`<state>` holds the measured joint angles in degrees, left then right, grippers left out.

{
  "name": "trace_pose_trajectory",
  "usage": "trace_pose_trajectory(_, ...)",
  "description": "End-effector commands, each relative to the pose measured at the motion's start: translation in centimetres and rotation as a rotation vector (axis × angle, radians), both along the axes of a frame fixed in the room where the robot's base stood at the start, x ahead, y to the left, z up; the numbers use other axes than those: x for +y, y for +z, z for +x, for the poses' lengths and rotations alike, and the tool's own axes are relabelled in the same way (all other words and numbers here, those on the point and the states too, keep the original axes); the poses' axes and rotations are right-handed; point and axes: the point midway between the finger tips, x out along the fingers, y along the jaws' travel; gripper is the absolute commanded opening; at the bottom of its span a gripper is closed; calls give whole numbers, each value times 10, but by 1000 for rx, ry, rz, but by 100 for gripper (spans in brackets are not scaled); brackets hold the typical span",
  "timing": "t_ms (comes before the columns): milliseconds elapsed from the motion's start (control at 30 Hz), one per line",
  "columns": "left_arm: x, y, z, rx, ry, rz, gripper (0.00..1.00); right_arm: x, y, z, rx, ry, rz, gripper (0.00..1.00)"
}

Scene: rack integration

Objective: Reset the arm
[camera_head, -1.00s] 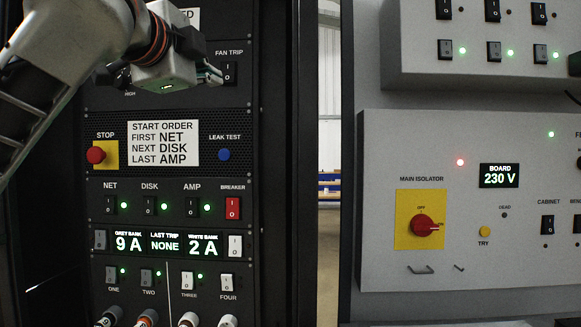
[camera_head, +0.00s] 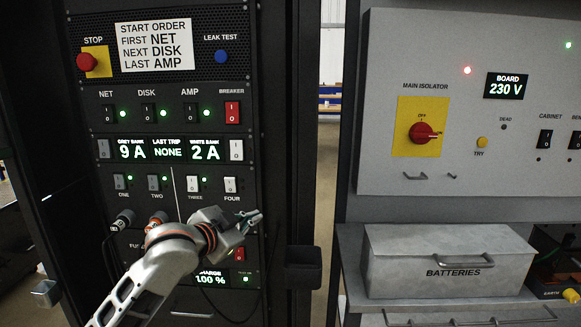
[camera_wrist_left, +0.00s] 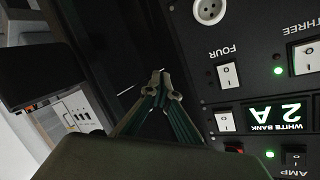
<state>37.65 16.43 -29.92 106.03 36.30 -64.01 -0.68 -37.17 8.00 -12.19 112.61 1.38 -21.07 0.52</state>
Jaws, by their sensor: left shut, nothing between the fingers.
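My left gripper (camera_head: 249,219) is in front of the lower part of the black rack (camera_head: 279,130), to the right of and below the FOUR switch (camera_head: 231,185). Its fingers point right and are shut with nothing between them. In the left wrist view the closed fingertips (camera_wrist_left: 160,76) stand apart from the panel, beside the upside-down FOUR switch (camera_wrist_left: 228,75) and the WHITE BANK display (camera_wrist_left: 272,113). My left arm comes up from the bottom and hides part of the row of sockets and plugs. My right gripper is not in view.
A STOP button (camera_head: 86,62), NET, DISK and AMP switches and a red breaker (camera_head: 232,112) sit above. To the right stand a grey panel with a red main isolator (camera_head: 421,132) and a BATTERIES box (camera_head: 450,262) on a shelf. A narrow gap separates rack and panel.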

Motion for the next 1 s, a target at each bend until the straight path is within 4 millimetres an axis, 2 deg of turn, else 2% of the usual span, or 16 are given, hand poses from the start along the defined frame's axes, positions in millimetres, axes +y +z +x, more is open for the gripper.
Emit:
trace_pose_trajectory(33, 2, -33, -9, 36, 10, -31, 0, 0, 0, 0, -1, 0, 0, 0)
trace_pose_trajectory(100, 6, -69, -20, 71, 29, -71, 0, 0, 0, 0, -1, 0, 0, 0)
trace_pose_trajectory(267, 18, -150, -55, 146, 82, -151, 0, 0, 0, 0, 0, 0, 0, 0)
trace_pose_trajectory(367, 27, -198, -83, 193, 120, -194, 0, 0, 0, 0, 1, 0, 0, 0)
trace_pose_trajectory(500, 42, -261, -130, 255, 180, -239, 0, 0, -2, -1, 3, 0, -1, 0)
trace_pose_trajectory(667, 62, -325, -194, 322, 251, -275, 0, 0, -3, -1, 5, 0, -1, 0)
trace_pose_trajectory(800, 80, -371, -258, 377, 313, -289, 0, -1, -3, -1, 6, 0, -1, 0)
trace_pose_trajectory(900, 91, -395, -300, 410, 350, -291, 0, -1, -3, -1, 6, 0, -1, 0)
trace_pose_trajectory(1000, 100, -410, -333, 432, 376, -290, 0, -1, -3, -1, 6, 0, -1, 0)
